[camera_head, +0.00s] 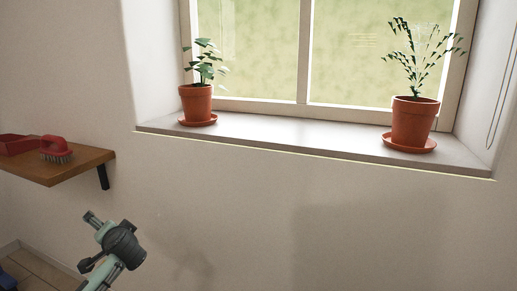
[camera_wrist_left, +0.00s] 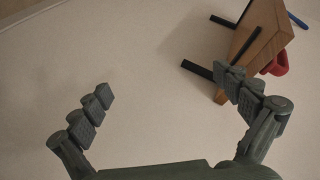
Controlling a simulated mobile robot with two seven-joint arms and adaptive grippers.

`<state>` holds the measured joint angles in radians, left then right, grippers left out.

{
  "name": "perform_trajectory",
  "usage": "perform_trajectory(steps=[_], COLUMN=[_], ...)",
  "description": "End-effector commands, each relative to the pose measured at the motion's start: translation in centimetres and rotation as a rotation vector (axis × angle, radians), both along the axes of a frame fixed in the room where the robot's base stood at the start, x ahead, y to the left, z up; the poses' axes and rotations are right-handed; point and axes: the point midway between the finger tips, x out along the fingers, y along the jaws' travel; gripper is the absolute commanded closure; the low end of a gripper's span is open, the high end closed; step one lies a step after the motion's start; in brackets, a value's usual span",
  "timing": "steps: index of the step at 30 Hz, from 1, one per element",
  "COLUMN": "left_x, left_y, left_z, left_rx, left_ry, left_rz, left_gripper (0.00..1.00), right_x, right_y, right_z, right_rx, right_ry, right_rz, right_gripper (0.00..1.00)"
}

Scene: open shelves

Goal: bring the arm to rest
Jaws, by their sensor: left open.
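My left arm (camera_head: 122,245) comes in at the lower left of the head view, in front of the bare wall and below the small wooden shelf. In the left wrist view my left gripper (camera_wrist_left: 166,88) has its two fingers spread wide apart. Nothing is between them, only pale wall behind. The right finger overlaps the edge of the wooden shelf in that picture; I cannot tell how far apart they are in depth. My right gripper is in neither view.
The wooden shelf (camera_head: 70,169) on black brackets holds a red brush (camera_head: 56,149) and a red dustpan (camera_head: 17,144). A window sill (camera_head: 300,136) carries a left potted plant (camera_head: 196,103) and a right potted plant (camera_head: 413,122). The wall below the sill is clear.

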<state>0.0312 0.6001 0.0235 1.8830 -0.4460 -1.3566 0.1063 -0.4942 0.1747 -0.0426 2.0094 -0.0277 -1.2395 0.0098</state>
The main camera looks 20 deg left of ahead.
Motion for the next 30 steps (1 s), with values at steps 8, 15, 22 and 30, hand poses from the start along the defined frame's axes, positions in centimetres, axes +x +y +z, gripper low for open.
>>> perform_trajectory(steps=[8, 15, 22, 30], left_x=[-9.0, -15.4, -19.7, -21.2], left_y=[-7.2, -11.2, -15.3, -23.5], left_z=[-15.4, -21.4, -25.0, -27.9], left_rx=[-0.210, -0.338, -0.467, -0.683], left_ry=[0.312, 0.457, 0.516, 0.459], left_rz=[-0.193, -0.269, -0.293, -0.237], left_gripper=[0.00, 0.00, 0.00, 0.00], right_x=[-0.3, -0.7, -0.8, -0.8], right_y=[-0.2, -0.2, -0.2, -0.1], right_z=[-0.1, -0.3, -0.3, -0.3], right_rx=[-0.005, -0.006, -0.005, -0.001], right_ry=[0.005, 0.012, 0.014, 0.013], right_rz=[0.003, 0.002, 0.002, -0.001], right_gripper=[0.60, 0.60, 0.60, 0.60])
